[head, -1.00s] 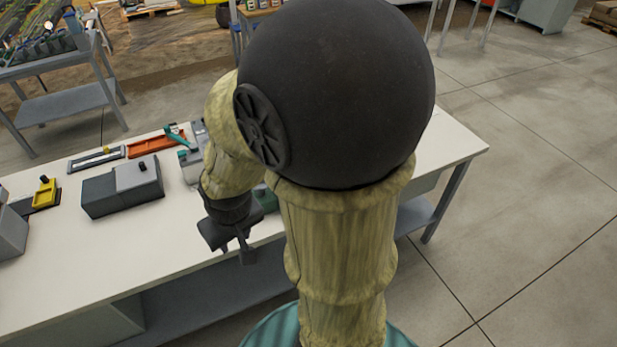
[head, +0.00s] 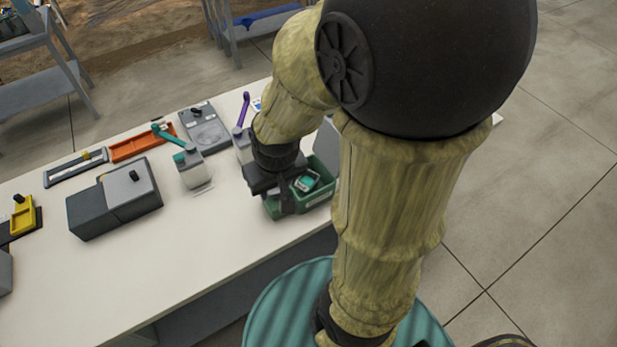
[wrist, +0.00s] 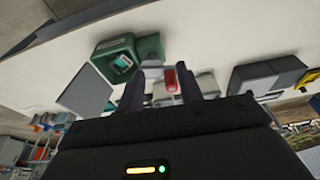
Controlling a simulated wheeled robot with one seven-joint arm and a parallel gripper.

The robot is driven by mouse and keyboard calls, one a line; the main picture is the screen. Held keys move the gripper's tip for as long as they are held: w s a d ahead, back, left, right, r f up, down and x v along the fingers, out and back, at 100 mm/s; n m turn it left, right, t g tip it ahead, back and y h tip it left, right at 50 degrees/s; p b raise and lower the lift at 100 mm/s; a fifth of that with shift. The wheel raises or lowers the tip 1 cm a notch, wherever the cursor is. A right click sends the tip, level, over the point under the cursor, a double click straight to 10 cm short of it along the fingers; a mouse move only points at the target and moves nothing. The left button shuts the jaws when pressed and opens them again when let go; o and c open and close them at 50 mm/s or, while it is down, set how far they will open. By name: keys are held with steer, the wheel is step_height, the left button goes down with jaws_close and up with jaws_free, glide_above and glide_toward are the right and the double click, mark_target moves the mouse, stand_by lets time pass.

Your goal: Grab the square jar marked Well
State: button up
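I cannot read the word Well on anything, so I cannot tell which thing is the square jar. A green bin (head: 318,197) stands near the table's front edge and holds a small item with a teal top (head: 307,180). The bin also shows at upper left in the wrist view (wrist: 103,50). My gripper (head: 284,202) hangs just in front of the bin, partly hiding it. In the wrist view my gripper (wrist: 173,86) has its fingers apart. A small red-topped thing (wrist: 170,80) shows beyond the gap, apart from the fingers.
Behind are a grey scale (head: 205,130) and an orange tray (head: 140,146). A grey box (head: 115,200) stands farther left. The front of the white table (head: 190,250) is clear.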

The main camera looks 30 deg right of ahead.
steer(key=shift+o, duration=0.2)
steer(key=shift+s+a, duration=0.2)
steer(key=shift+s, duration=0.05)
steer(key=o, duration=0.4)
steer(key=shift+s, duration=0.15)
steer(key=o, duration=0.3)
steer(key=w+d+m, duration=0.2)
steer(key=w+d+f+m, duration=0.1)
steer(key=w+d, duration=0.1)
steer(key=w+d+f+m+g, duration=0.1)
steer(key=w+d+m, duration=0.1)
steer(key=shift+w+m+b, duration=0.15)
steer(key=shift+m+b, duration=0.15)
steer(key=shift+b, duration=0.1)
steer(key=m+g, duration=0.2)
steer(key=m, duration=0.6)
glide_above(308, 173)
steer(key=s+a, duration=0.1)
steer(key=s, duration=0.2)
step_height(308, 173, down, 4)
steer(key=shift+w+a+r+b, duration=0.15)
steer(key=shift+a+r+b, duration=0.05)
steer(key=shift+b, duration=0.15)
steer(key=shift+f, duration=0.15)
step_height(308, 173, down, 12)
steer(key=shift+p, duration=0.55)
